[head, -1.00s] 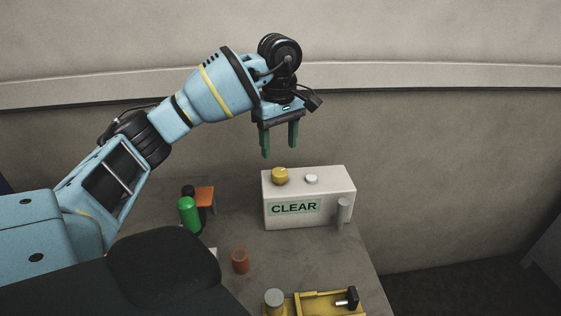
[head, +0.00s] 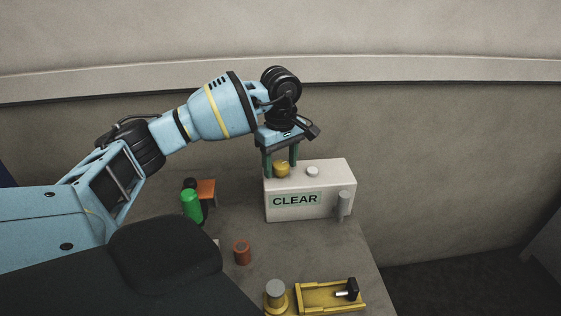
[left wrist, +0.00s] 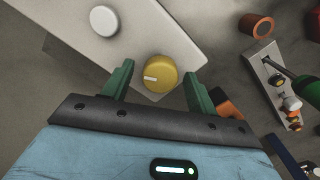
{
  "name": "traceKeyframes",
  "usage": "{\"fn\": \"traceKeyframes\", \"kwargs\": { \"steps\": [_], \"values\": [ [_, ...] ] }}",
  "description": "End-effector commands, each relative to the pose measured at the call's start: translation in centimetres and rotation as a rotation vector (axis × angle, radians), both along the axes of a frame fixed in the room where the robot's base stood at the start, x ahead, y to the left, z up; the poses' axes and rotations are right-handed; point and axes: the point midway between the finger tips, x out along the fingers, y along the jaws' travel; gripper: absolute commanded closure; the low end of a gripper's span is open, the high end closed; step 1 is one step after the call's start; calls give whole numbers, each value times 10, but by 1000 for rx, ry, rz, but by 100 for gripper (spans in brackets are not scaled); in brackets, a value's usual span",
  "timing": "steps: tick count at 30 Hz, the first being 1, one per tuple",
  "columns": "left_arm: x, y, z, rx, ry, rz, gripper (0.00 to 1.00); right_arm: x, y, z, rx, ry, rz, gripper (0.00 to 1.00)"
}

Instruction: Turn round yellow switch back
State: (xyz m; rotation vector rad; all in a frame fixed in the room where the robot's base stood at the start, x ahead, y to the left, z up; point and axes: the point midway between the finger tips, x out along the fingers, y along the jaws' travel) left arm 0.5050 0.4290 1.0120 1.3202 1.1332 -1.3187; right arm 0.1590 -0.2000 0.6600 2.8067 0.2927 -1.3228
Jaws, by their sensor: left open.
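The round yellow switch (head: 281,169) sits on top of a white box, near its left end. In the left wrist view the yellow switch (left wrist: 160,74) shows a white mark pointing left. My left gripper (head: 280,172) is open, with its green fingers pointing down around the switch. In the left wrist view the left gripper (left wrist: 160,78) has one finger on each side of the switch, with gaps between. The white box (head: 335,178) carries a green "CLEAR" label (head: 295,199). My right gripper is not in view.
A white button (head: 313,171) is beside the switch, and a grey lever (head: 343,206) is on the box's right front.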

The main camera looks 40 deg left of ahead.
Motion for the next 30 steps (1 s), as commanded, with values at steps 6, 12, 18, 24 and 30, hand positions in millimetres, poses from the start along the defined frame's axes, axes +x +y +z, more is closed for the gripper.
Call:
{"fn": "traceKeyframes", "kwargs": {
  "steps": [6, 12, 18, 24, 30],
  "values": [
    [0, 0, 0, 0, 0, 0, 47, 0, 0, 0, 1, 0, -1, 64],
    [0, 0, 0, 0, 0, 0, 73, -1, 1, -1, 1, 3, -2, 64],
    [0, 0, 0, 0, 0, 2, 86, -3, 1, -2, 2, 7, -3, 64],
    [0, 0, 1, 0, 0, 35, 86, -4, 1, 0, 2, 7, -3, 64],
    [0, 0, 2, 0, 0, 139, 86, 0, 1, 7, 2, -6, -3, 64]
  ]
}}
